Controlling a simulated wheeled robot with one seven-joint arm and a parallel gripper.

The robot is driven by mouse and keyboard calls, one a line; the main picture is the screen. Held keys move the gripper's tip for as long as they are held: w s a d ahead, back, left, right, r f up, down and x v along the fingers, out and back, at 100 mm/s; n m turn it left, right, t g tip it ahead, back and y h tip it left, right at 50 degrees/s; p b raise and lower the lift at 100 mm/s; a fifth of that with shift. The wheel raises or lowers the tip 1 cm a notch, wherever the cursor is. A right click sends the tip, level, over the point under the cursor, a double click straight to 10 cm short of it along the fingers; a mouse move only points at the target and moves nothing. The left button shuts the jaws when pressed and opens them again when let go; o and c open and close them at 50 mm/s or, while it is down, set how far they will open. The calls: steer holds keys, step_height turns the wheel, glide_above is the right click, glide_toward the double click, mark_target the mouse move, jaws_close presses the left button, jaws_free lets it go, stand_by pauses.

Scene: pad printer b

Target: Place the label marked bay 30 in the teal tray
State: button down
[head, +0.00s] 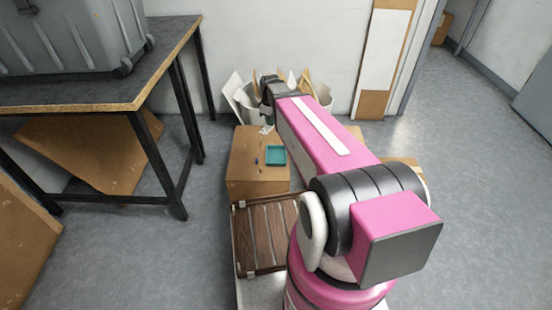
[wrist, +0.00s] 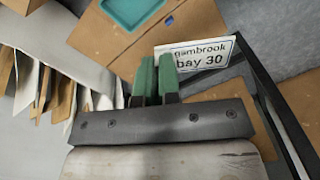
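The label (wrist: 205,54) is a white card with a dark border, reading "gambrook" above "bay 30". It is in the wrist view at the green fingertips of my gripper (wrist: 157,62). The fingers are close together and cover its lower left part. They appear shut on it, though the contact itself is hidden. The label looks held up in the air, face toward the wrist camera. The teal tray (head: 276,155) lies on a brown box and looks empty. It also shows at the top of the wrist view (wrist: 133,12), apart from the label.
The brown box (head: 243,170) also bears a small blue item (head: 257,161) left of the tray. White bins (head: 246,101) with upright boards stand behind it by the wall. A dark-legged table (head: 150,85) with a grey case stands at left. A slatted wooden rack (head: 265,235) is in front.

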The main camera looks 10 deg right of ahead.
step_height(320, 180, down, 16)
steer(key=a+n, duration=0.2)
steer(key=n, duration=0.4)
glide_above(276, 153)
step_height(276, 153, down, 7)
steer(key=shift+d+r, duration=0.1)
steer(key=shift+f, duration=2.05)
steer(key=shift+f, duration=0.1)
steer(key=c, duration=1.3)
jaws_free()
step_height(276, 153, up, 12)
steer(key=s+r+m, duration=0.4)
steer(key=s+m, duration=0.1)
steer(key=s, duration=0.2)
steer(key=s+r+m, duration=0.5)
steer(key=s, duration=0.3)
steer(key=s+r+m, duration=0.4)
steer(key=s+m, duration=0.1)
steer(key=s, duration=0.3)
steer(key=shift+s+a+r+m, duration=0.2)
steer(key=shift+s+a+m, duration=0.05)
steer(key=shift+a+m, duration=0.15)
